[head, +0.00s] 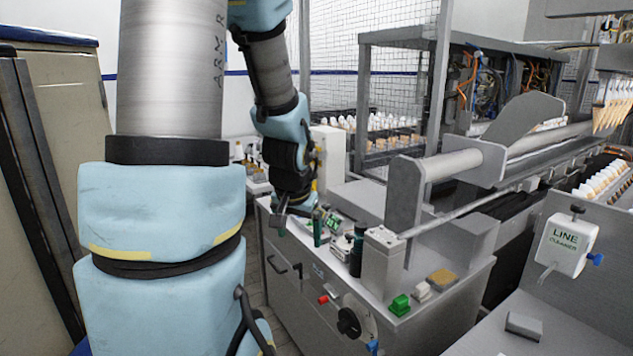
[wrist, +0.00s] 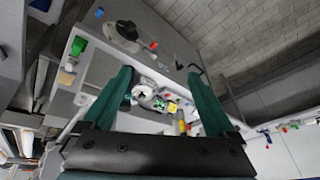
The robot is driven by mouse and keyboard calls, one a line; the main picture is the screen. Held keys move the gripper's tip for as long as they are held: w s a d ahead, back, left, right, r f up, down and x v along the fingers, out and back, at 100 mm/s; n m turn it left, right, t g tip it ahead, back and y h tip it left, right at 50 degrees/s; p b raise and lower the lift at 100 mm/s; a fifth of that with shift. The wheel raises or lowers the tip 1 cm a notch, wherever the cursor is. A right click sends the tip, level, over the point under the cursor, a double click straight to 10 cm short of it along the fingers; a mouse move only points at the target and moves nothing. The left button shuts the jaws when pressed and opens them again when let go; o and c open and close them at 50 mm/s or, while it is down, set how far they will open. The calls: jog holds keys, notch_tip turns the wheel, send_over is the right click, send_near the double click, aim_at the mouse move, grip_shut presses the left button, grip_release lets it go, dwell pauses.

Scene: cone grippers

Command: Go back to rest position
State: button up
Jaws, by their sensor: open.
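My gripper (head: 300,226) is at the end of my blue and grey arm, in the middle of the head view, over the near left corner of the grey machine cabinet (head: 310,270). In the wrist view my gripper (wrist: 163,78) shows two green fingers spread wide apart. Nothing is held between them. Small items on the cabinet top show beyond the gap, but they are small and blurred. In the head view my arm hides part of the left side of the scene.
A dark bottle (head: 356,250) and a grey block post (head: 382,262) stand right of my gripper. A green button block (head: 400,305) sits at the cabinet's front edge. A white LINE CLEARED box (head: 567,245) is at the right. Racks of cones (head: 385,135) stand behind.

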jog(key=s+a+n+g+b, duration=0.1)
jog(key=s+a+n+g, duration=0.15)
jog(key=s, duration=0.55)
notch_tip(320, 180, down, 10)
jog(key=s+b, duration=0.1)
jog(key=b, duration=0.8)
jog(key=shift+s+a+f, duration=0.2)
jog(key=shift+s, duration=0.05)
